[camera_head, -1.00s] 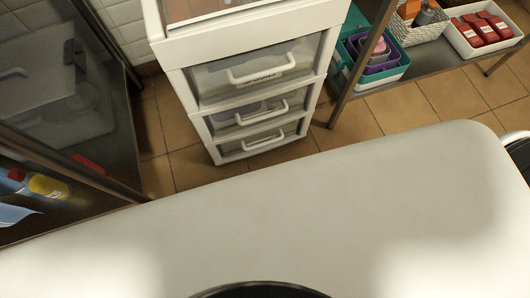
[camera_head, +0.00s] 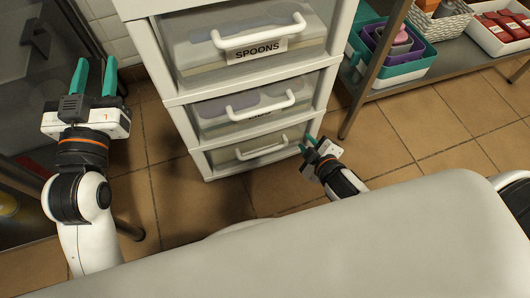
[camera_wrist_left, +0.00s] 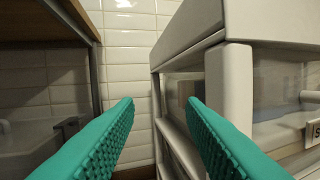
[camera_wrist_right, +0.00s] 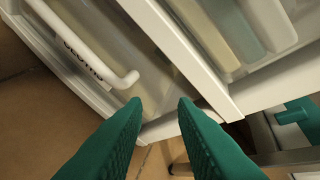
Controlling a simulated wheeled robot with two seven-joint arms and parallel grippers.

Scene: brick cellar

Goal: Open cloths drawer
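A white drawer unit stands ahead with three drawers in the head view. The top drawer (camera_head: 245,45) is labelled SPOONS. The middle drawer (camera_head: 245,112) and bottom drawer (camera_head: 255,153) are shut, with labels too small to read there. In the right wrist view, a white handle (camera_wrist_right: 105,59) has a tilted label that seems to read CLOTHS. My right gripper (camera_head: 309,143) is open and empty, low by the right end of the bottom drawer; its fingers (camera_wrist_right: 160,105) point toward the handle's end, apart from it. My left gripper (camera_head: 95,75) is open and empty, left of the unit.
A metal shelf (camera_head: 450,70) with teal and white bins stands to the right of the unit. A dark glass-sided cabinet (camera_head: 40,100) stands at the left. Tiled floor (camera_head: 420,135) is clear between the unit and the shelf.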

